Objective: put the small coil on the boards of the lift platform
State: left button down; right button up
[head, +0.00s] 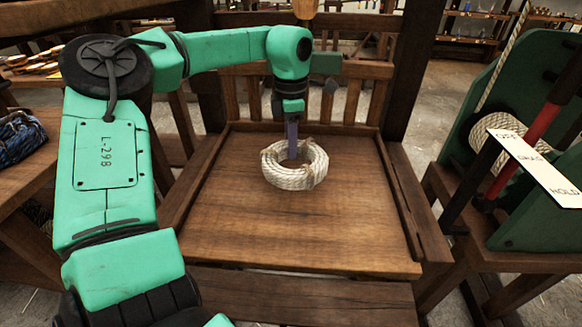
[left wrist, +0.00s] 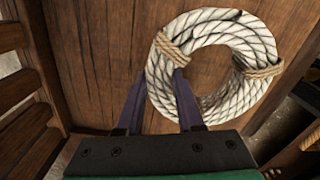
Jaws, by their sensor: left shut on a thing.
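The small coil (head: 295,178) is a ring of white rope bound with tan twine. In the head view it is at the boards of the lift platform (head: 290,235), toward the back; I cannot tell whether it rests on them or is just above. My left gripper (head: 292,152) reaches down to the coil's far side and is shut on its rope. In the left wrist view the coil (left wrist: 220,22) lies flat to the boards (left wrist: 90,60), and the left gripper's purple fingers (left wrist: 160,95) straddle its near side. My right gripper is not in view.
Raised wooden edges and a slatted back rail (head: 350,98) border the platform. At right stands a green winch housing (head: 530,225) with a red lever (head: 530,135) and a white lettered plate (head: 535,165). A wooden bench (head: 25,170) is at left. The platform's front boards are clear.

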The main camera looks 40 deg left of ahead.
pick_arm(q)
notch_tip(320, 180, down, 5)
jog(key=shift+f, duration=0.2)
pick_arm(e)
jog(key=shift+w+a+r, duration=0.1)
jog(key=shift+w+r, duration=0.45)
pick_arm(q)
jog(key=shift+d+b, duration=0.1)
jog(key=shift+b, duration=0.2)
jog(key=c, duration=0.5)
grip_release()
jog(key=shift+c, duration=0.2)
jog(key=shift+r, duration=0.35)
notch_tip(320, 180, up, 12)
jog(key=shift+f+p, duration=0.25)
jog(key=shift+p, duration=0.85)
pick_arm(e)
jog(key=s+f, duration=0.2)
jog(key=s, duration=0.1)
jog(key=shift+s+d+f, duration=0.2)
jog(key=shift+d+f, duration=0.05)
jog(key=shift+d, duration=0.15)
